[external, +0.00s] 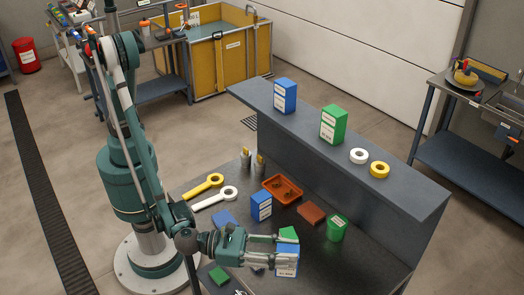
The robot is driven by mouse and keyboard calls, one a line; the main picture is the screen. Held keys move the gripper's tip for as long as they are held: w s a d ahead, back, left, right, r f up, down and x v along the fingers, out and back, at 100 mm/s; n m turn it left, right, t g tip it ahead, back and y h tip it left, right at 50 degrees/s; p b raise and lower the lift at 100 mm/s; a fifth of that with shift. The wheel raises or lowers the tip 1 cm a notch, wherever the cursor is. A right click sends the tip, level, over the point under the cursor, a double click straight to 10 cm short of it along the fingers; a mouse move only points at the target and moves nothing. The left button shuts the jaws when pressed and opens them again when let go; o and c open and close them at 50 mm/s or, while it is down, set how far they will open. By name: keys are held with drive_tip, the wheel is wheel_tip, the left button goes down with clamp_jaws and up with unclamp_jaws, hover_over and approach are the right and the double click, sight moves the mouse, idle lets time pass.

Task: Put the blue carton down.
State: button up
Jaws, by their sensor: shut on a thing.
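My gripper (288,247) reaches to the right over the front of the dark workbench (340,270). It is shut on a blue carton (287,268) with a white label, near the bench's front. The fingers partly cover this carton, and I cannot tell whether its bottom touches the bench. A second blue carton (261,206) stands upright on the bench behind my gripper. A third blue carton (285,95) stands on the raised shelf (310,122) at the back.
A green carton (333,125), a white ring (359,156) and a yellow ring (379,170) are on the shelf. An orange tray (283,189), a red-brown block (311,214), a green container (336,229) and two wrench-like tools (215,198) crowd the bench. A green item (289,234) lies behind the fingers.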

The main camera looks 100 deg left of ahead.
sight(286, 270)
drive_tip(key=shift+f+b, duration=0.6)
drive_tip(key=shift+f, duration=2.5)
drive_tip(key=shift+f+b, duration=0.4)
drive_tip(key=shift+f, duration=1.5)
drive_tip(key=shift+f, duration=0.2)
drive_tip(key=o, duration=1)
drive_tip(key=shift+c, duration=0.2)
drive_tip(key=shift+r, duration=0.3)
drive_tip(key=s+p, duration=0.1)
drive_tip(key=s, duration=1.1)
